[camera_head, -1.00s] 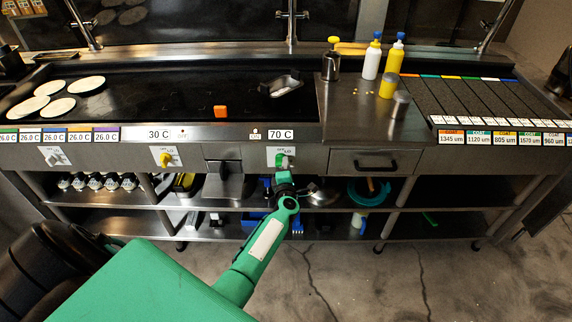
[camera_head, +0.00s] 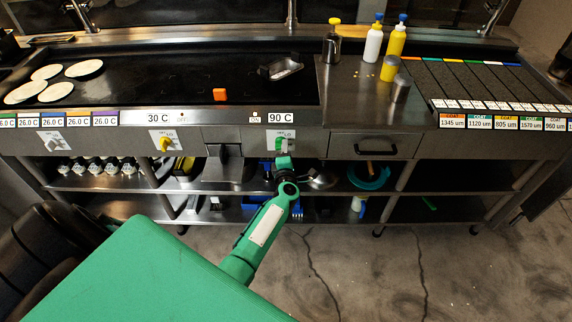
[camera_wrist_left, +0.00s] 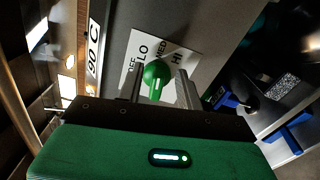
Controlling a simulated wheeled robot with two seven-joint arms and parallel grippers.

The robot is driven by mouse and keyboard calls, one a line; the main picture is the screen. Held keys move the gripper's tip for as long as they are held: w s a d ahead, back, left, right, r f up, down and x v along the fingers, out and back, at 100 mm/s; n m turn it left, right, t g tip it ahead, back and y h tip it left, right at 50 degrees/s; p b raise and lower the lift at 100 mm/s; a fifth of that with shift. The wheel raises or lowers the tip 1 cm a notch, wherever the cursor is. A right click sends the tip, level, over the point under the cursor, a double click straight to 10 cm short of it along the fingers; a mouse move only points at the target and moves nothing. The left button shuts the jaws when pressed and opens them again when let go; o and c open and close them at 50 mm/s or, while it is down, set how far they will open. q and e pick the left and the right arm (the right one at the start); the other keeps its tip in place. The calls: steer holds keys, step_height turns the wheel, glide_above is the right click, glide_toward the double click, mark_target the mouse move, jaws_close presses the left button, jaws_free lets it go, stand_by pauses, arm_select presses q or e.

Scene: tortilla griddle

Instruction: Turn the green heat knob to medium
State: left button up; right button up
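The green heat knob (camera_head: 279,143) is on the front panel below a display (camera_head: 281,118) reading 90 C. In the left wrist view the knob (camera_wrist_left: 156,76) stands in front of a white plate (camera_wrist_left: 188,50) marked OFF, LO, MED and HI. Its white line runs roughly upright in that view, towards the LO–MED side; the exact setting is hard to tell. My left gripper (camera_wrist_left: 160,88) is open, one finger on each side of the knob, with a visible gap to the right finger. It is just below the knob in the head view (camera_head: 284,160). My right gripper is out of view.
A yellow knob (camera_head: 165,143) is to the left, under a display reading 30 C. A drawer (camera_head: 375,146) is to the right. Shelves with utensils lie below.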

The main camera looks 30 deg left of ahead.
arm_select(q)
steer(key=v, duration=1.3)
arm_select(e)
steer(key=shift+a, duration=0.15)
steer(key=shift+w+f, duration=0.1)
